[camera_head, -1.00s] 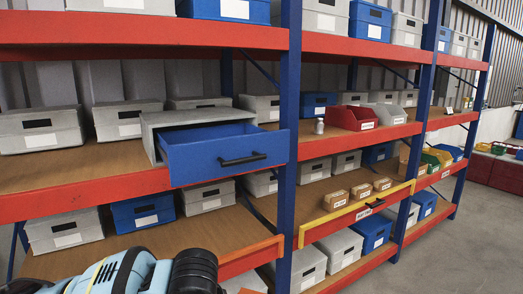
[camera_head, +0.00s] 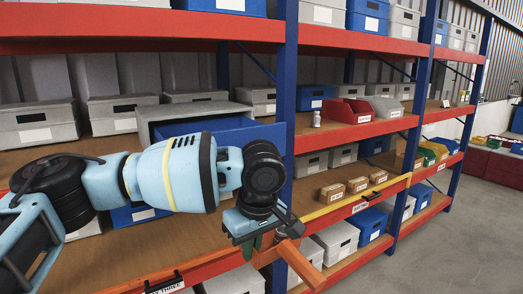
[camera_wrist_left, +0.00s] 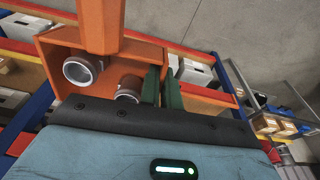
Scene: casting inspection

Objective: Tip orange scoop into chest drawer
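The orange scoop (camera_head: 303,266) is at my left gripper (camera_head: 262,236), out in front of the shelf's edge. In the left wrist view the scoop (camera_wrist_left: 208,98) shows its tray with two grey metal ring-shaped castings (camera_wrist_left: 82,70) (camera_wrist_left: 128,90) in it. The gripper's green fingers (camera_wrist_left: 162,88) are close together at the scoop, apparently closed on it; the exact grip is partly hidden. The grey chest (camera_head: 190,109) stands on the middle shelf with its blue drawer (camera_head: 235,132) pulled out. My left arm hides the drawer's front and handle. My right gripper is not in view.
A blue rack post (camera_head: 287,90) stands just right of the chest. Grey boxes (camera_head: 35,120) line the shelf to the left. Small cardboard boxes (camera_head: 332,192) sit lower right behind a yellow edge. The floor (camera_head: 440,250) at right is clear.

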